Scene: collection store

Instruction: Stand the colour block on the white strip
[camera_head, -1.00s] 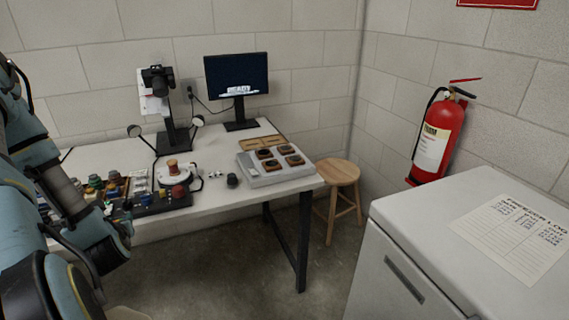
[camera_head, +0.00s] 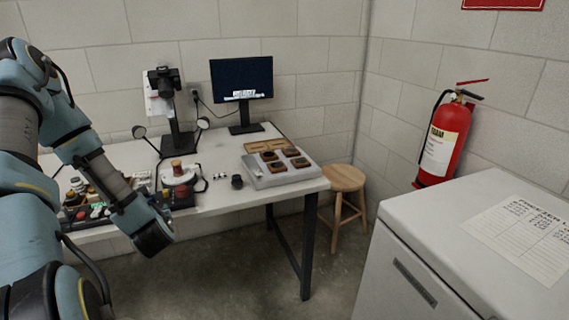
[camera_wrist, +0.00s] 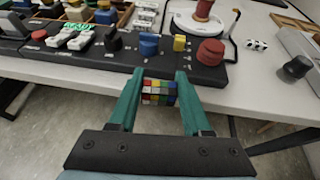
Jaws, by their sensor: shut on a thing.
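The colour block (camera_wrist: 159,92) is a small cube with a grid of coloured squares, seen in the wrist view. My gripper (camera_wrist: 161,75) has its two green fingers shut on the block, one on each side. It holds the block in front of the table's near edge, with floor below in the picture. In the head view my dark wrist end (camera_head: 154,238) is in front of the table's near side, and the fingers and block cannot be made out. I cannot single out the white strip with certainty; a pale, marked strip (camera_wrist: 147,16) lies behind the dark panel in the wrist view.
The dark panel (camera_wrist: 75,57) carries several coloured pieces, among them a red one (camera_wrist: 210,51). A copper spool on a white round stand (camera_head: 180,179), a dark knob (camera_head: 237,182) and a grey tray (camera_head: 259,182) stand further right. A stool (camera_head: 344,178) and white freezer (camera_head: 440,215) flank the right.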

